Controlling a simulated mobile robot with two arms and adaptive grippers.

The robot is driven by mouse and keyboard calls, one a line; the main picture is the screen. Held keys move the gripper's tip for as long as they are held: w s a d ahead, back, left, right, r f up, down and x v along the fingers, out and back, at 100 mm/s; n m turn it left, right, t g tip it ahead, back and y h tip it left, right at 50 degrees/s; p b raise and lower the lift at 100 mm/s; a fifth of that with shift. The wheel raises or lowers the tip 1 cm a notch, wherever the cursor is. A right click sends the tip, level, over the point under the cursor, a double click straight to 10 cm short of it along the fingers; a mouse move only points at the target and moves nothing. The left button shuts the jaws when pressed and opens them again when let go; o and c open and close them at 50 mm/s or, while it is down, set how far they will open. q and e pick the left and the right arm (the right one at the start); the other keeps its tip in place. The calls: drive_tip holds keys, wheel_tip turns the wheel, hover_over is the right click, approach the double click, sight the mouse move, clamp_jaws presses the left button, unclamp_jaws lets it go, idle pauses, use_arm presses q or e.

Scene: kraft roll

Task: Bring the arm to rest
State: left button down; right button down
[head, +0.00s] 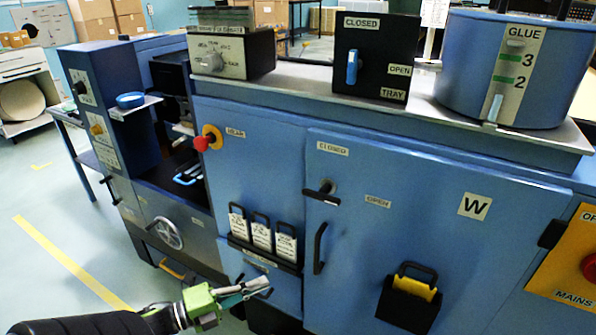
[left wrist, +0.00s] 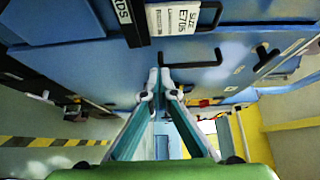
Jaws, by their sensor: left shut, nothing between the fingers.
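My left gripper (head: 264,286) is at the bottom of the head view, its green-bodied arm coming in from the lower left. Its fingers are shut with nothing between them, in front of the lower blue panel of the machine (head: 262,188). In the left wrist view the fingertips (left wrist: 159,85) meet just below a black bar handle (left wrist: 185,62) on the blue panel. I cannot tell whether they touch it. My right gripper is not in view.
A rack of white cards (head: 262,236) sits above my left gripper. A black pocket (head: 408,300) hangs at lower right. Open floor with a yellow line (head: 70,262) lies left.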

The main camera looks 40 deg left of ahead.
use_arm(q)
drive_tip(key=s+a+f+n+g+y, duration=0.1)
drive_tip(key=s+f+n+g+y, duration=0.2)
drive_tip(key=f, duration=0.7)
drive_tip(key=s+f+n+g+y, duration=0.1)
drive_tip(key=s+f+n+y, duration=0.15)
drive_tip(key=f+n, duration=0.45)
drive_tip(key=s+a+f+n+g+y, duration=0.1)
drive_tip(key=s+f+n+g+y, duration=0.2)
drive_tip(key=f, duration=0.9)
drive_tip(key=s+d+f+n+g+h+p, duration=0.1)
drive_tip(key=s+d+f+n+g, duration=0.6)
drive_tip(key=s+d+f, duration=1.1)
drive_tip(key=s+d+g, duration=0.1)
drive_tip(key=s+d, duration=0.1)
drive_tip(key=s, duration=0.1)
drive_tip(key=shift+s+g+h+p, duration=0.3)
drive_tip(key=shift+s+h+p, duration=0.05)
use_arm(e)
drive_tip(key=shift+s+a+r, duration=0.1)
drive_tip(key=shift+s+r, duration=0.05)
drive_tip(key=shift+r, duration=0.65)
use_arm(q)
drive_tip(key=c, duration=2.8)
unclamp_jaws()
